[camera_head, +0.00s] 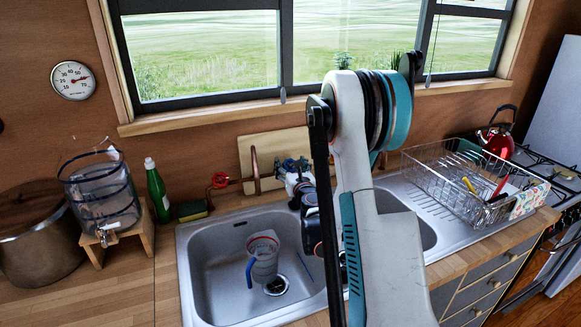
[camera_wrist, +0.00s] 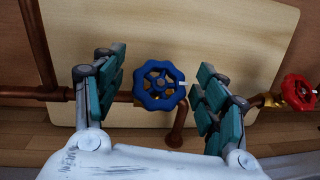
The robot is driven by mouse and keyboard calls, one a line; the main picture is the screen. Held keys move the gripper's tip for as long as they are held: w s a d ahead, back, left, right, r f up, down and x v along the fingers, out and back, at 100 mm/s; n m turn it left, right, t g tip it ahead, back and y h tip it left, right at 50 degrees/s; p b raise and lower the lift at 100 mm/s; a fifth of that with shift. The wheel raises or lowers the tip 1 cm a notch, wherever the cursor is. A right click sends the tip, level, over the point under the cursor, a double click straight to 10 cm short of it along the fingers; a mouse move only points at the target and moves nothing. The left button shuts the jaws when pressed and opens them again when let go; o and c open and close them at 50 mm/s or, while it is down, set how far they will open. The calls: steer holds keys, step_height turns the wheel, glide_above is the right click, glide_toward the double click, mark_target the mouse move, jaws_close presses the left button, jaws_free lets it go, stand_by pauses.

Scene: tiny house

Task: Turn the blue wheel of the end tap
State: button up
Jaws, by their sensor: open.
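The blue wheel (camera_wrist: 159,86) is a round spoked handwheel on a copper pipe, in the middle of the wrist view. My gripper (camera_wrist: 160,80) is open, with one teal-padded finger left of the wheel and the other right of it. Gaps show between the wheel and both fingers; I cannot tell how deep the wheel sits between them. In the head view my gripper (camera_head: 293,172) is by the wall pipes above the sink, with blue showing beside it; the arm and gripper hide much of the tap there.
A red wheel (camera_wrist: 299,91) is at the right in the wrist view. A wooden board (camera_wrist: 215,35) stands behind the pipes. The sink (camera_head: 215,275) holds a measuring jug (camera_head: 264,262). A green bottle (camera_head: 157,190) stands left; a dish rack (camera_head: 455,180) stands right.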

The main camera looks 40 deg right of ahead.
steer(key=c, duration=1.1)
steer(key=shift+y, duration=0.3)
steer(key=shift+d+n+t+y+b, duration=0.15)
steer(key=shift+n+t+y+b, duration=0.3)
steer(key=shift+n+y, duration=0.55)
steer(key=shift+n+t+y, duration=0.25)
steer(key=shift+n+y, duration=1.25)
steer(key=shift+n, duration=0.6)
steer(key=o, duration=1.1)
